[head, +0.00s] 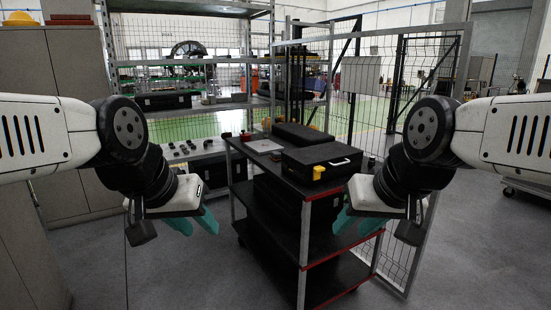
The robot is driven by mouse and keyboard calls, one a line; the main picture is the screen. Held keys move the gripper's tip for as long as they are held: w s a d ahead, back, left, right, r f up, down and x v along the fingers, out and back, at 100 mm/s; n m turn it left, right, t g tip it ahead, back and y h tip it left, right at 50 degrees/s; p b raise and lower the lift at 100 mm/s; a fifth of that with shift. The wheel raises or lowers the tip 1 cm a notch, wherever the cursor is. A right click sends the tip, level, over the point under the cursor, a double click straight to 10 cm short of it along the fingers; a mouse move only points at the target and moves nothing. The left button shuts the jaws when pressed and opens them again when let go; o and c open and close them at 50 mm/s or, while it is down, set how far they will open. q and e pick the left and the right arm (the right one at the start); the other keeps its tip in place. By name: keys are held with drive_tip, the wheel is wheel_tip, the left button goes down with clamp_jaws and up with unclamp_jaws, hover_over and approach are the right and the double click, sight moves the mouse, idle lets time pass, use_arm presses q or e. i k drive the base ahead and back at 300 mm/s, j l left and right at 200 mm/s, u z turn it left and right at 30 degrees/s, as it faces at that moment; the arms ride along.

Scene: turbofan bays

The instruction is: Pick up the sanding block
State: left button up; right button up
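I cannot make out the sanding block for certain. Several small dark items lie on the light bench (207,151) behind the cart, and a small red item (246,136) lies on the cart (266,167); they are too small to identify. My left gripper (194,222) hangs in front of the cart's left side, with its teal fingers apart and nothing between them. My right gripper (358,224) hangs in front of the cart's right side, also with its fingers apart and empty. Both are well apart from the bench items.
The cart carries a black case (322,160) with a yellow part (318,173), another black case (302,135) and a pale sheet (263,146). Metal shelving (205,105) stands behind. A wire mesh panel (420,150) borders the right. Cabinets (60,120) stand left. Grey floor is free in front.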

sight(276, 156)
drive_tip(key=i+j, duration=0.35)
drive_tip(key=i, duration=0.25)
drive_tip(key=i+j+z, duration=0.15)
drive_tip(key=i+j, duration=0.15)
drive_tip(key=i, duration=0.35)
drive_tip(key=i+j, duration=0.4)
drive_tip(key=i, duration=0.2)
drive_tip(key=i+j+z, duration=0.1)
drive_tip(key=i+j, duration=0.3)
drive_tip(key=i, duration=0.2)
